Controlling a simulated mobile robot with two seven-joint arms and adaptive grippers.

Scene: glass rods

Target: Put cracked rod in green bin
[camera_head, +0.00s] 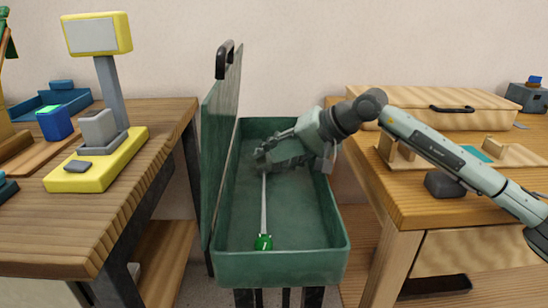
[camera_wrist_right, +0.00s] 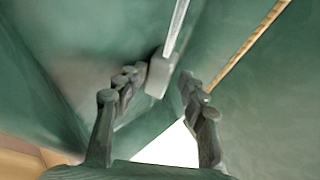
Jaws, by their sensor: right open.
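The green bin (camera_head: 282,262) stands open between two wooden tables, its lid (camera_head: 218,140) raised along the left side. A thin pale rod (camera_head: 264,205) with a bright green end (camera_head: 263,242) is inside it, the green end toward the near wall. I cannot make out a crack. My right gripper (camera_head: 262,158) reaches into the bin from the right, at the rod's far end. In the right wrist view, the rod's grey end (camera_wrist_right: 158,76) shows between the open fingers (camera_wrist_right: 162,82). My left gripper is not in view.
A yellow stand with a screen (camera_head: 97,35) and a blue container (camera_head: 55,122) are on the left table. The right table holds a wooden case (camera_head: 440,105), wooden supports (camera_head: 395,155) and a dark block (camera_head: 444,184). The bin's walls surround my right gripper closely.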

